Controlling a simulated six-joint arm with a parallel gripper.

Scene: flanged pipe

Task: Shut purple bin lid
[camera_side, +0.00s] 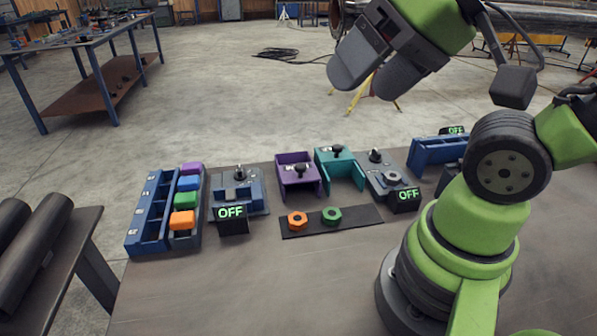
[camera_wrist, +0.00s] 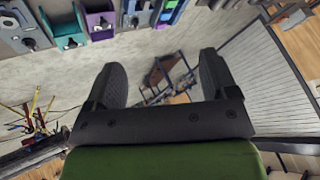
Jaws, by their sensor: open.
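The purple bin also shows at the upper left of the wrist view (camera_wrist: 98,20). My gripper (camera_side: 368,82) is open and empty, high above and well apart from the bins. Its two dark fingers stand wide apart in the wrist view (camera_wrist: 163,80), with only floor and distant furniture between them.
A teal bin (camera_side: 345,166) stands close on the right. Devices with OFF displays (camera_side: 232,213) stand either side. A blue rack (camera_side: 147,235) with coloured blocks is left. The front table is clear.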

